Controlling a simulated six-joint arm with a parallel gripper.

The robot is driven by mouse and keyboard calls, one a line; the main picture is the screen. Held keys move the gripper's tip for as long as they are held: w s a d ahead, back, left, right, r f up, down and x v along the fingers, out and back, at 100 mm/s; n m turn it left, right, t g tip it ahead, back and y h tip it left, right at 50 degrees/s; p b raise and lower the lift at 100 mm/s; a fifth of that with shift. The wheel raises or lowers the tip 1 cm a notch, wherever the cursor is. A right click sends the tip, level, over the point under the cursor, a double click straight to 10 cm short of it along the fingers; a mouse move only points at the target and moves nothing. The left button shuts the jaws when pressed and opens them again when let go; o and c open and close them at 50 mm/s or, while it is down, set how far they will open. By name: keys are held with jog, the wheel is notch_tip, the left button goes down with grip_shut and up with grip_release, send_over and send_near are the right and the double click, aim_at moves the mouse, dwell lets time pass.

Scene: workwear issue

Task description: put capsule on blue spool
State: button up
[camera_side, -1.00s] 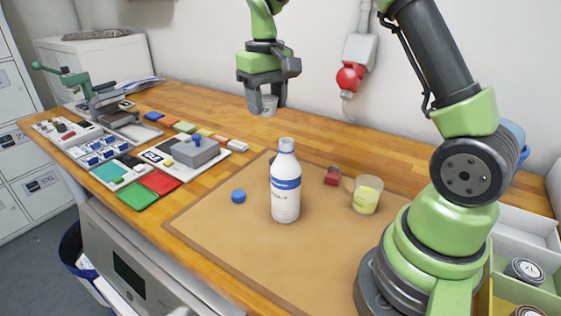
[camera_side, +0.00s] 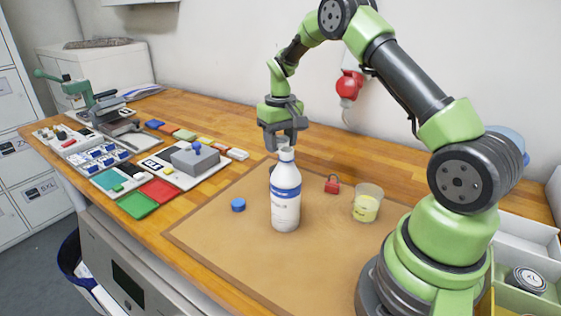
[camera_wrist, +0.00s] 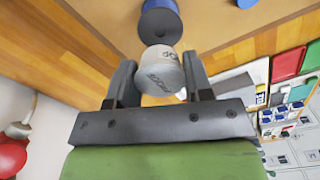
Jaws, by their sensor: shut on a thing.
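The capsule (camera_wrist: 160,74) is a small pale grey cup with dark print, seen in the wrist view between the two fingers. My gripper (camera_side: 282,138) is shut on it, low behind the bottle's neck in the side view. The blue spool (camera_wrist: 160,22), with a dark grey end face, shows just beyond the capsule in the wrist view. The capsule overlaps its near edge there; I cannot tell whether they touch. In the side view the spool is mostly or wholly hidden behind the white bottle (camera_side: 286,205), and the capsule is hard to make out.
A blue cap (camera_side: 238,205) lies left of the bottle on the brown mat (camera_side: 235,250). Coloured plates and a grey box (camera_side: 195,160) are at the left. The mat's front is clear.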

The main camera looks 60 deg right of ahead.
jog(key=shift+f, duration=2.6)
jog(key=shift+f, duration=0.1)
jog(key=o, duration=0.9)
